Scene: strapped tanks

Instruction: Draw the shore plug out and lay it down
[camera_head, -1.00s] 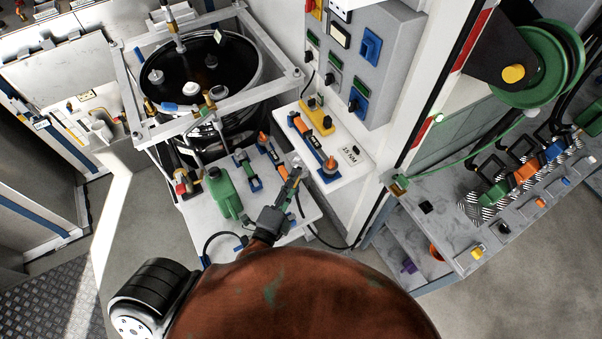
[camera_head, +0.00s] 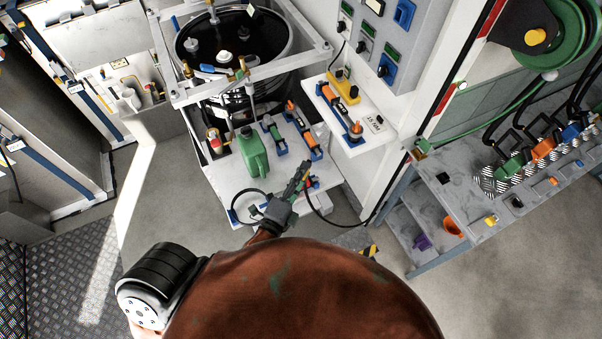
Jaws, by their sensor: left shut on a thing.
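My left gripper (camera_head: 301,176) reaches up from the bottom centre to the front right edge of a low white table (camera_head: 222,181). Its jaws are shut on a small, mostly hidden thing; bits of green, red and blue show around the fingertips. I take it for the shore plug, but its shape is not clear. A black cable (camera_head: 327,220) runs from beside the gripper down to the right, towards the white cabinet post. Another black cable loops at the table's front left edge. My right gripper is not in view.
A green bottle (camera_head: 254,157) and orange-and-blue tools (camera_head: 303,130) stand on the table. Behind is a framed black tank (camera_head: 270,29). A white shelf (camera_head: 346,132) holds a yellow block. A grey bench (camera_head: 466,201) with coloured plugs stands right. Floor lies clear at left.

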